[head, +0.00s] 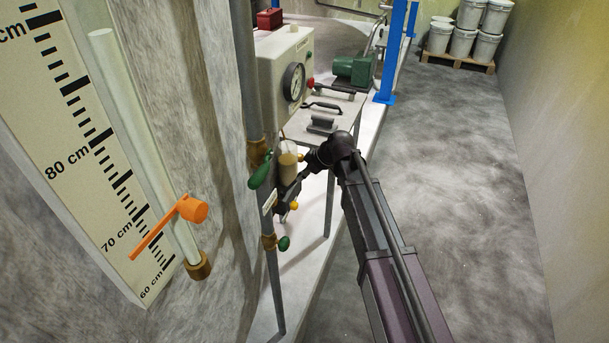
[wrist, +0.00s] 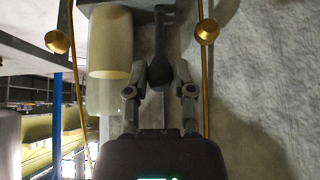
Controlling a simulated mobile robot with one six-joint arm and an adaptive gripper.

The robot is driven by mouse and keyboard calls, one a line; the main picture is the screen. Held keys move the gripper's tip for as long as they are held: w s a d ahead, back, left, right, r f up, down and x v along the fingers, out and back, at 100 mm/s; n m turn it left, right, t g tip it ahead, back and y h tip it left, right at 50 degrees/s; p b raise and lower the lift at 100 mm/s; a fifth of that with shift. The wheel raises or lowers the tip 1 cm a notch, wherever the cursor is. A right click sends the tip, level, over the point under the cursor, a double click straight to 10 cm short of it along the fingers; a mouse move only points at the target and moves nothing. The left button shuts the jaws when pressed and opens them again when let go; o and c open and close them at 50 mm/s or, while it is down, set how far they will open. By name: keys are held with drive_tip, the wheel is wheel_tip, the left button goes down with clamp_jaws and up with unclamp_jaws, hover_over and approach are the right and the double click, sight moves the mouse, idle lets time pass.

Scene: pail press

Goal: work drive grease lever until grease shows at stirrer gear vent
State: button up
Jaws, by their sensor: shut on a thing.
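My gripper (wrist: 160,92) is shut on the dark rounded grip of the grease lever (wrist: 160,70) in the wrist view. The lever runs up from between the fingers. A cream cylinder (wrist: 110,42), apparently the grease reservoir, stands just left of it; it also shows in the head view (head: 288,167). Thin brass lines carry a brass cup at left (wrist: 57,41) and another at right (wrist: 207,31). No label there tells which is the stirrer gear vent, and I see no grease on either. In the head view my gripper (head: 287,194) is small and dark against the pump.
A grey pipe with green-handled valves (head: 260,170) stands close left of the pump. Behind are a gauge box (head: 287,75), a green motor (head: 355,68) and a blue post (head: 391,50). An orange lever (head: 192,209) is at left. The floor at right is clear up to stacked pails (head: 463,42).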

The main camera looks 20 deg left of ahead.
drive_tip(key=shift+w+a+r+p, duration=0.1)
drive_tip(key=shift+a+r+p, duration=0.2)
drive_tip(key=shift+a, duration=0.45)
drive_tip(key=shift+w+a+r+p, duration=0.1)
drive_tip(key=shift+a+r+p, duration=0.2)
drive_tip(key=shift+a, duration=0.4)
drive_tip(key=shift+a+r+p, duration=0.2)
drive_tip(key=shift+a+r, duration=0.1)
drive_tip(key=shift+a, duration=0.45)
drive_tip(key=o, duration=1)
drive_tip(key=shift+d+f, duration=0.1)
drive_tip(key=shift+d, duration=0.05)
